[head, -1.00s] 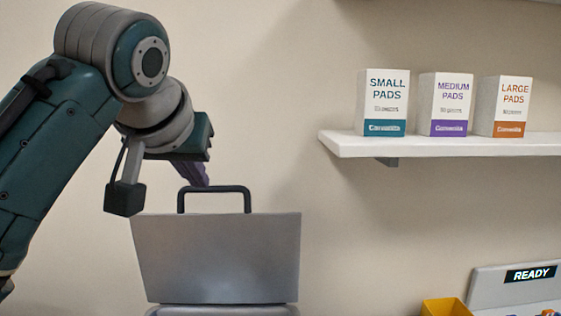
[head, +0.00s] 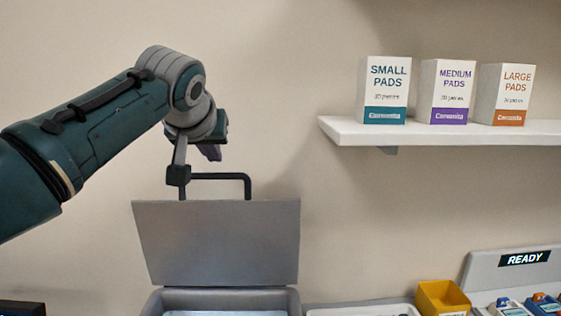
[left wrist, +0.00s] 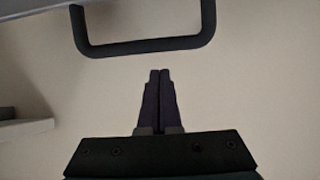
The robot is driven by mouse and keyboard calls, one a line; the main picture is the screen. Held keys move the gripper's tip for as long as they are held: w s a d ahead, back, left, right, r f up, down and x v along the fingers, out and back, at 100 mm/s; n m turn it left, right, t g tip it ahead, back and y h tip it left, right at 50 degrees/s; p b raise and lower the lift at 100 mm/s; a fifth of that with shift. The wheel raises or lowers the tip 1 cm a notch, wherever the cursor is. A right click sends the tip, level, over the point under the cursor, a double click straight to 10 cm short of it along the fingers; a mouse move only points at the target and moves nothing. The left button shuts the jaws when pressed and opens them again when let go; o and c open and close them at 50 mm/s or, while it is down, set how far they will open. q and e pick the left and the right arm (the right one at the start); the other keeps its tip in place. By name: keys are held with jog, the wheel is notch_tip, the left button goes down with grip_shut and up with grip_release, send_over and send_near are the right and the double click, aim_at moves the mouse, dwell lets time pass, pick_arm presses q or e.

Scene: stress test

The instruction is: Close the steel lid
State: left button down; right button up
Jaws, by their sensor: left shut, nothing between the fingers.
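The steel lid (head: 218,243) stands raised, nearly upright, at the back of a grey box (head: 222,297) in the head view. A black handle (head: 215,177) rises from the lid's top edge; it also shows at the top of the left wrist view (left wrist: 145,48). My left gripper (head: 211,154) is above and behind the handle in the head view, partly hidden by its own wrist. In the left wrist view its two purple fingers (left wrist: 160,76) are together with nothing between them, apart from the handle. My right gripper is not in view.
A white shelf (head: 450,133) with three pad boxes (head: 448,92) is on the wall at the right. A yellow bin (head: 442,297), a white tray (head: 365,308) and a READY panel (head: 520,262) stand at the lower right. The wall beside the lid is clear.

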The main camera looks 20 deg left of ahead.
pick_arm(q)
jog(key=shift+s+d+f+p, duration=0.2)
jog(key=shift+s+p, duration=0.25)
jog(key=shift+s, duration=0.15)
jog(key=shift+s+d+f+p, duration=0.15)
jog(key=shift+s+d+p, duration=0.1)
jog(key=shift+s+p, duration=0.3)
jog(key=shift+s+d+f+p, duration=0.2)
jog(key=shift+s+p, duration=0.2)
jog(key=shift+s, duration=0.25)
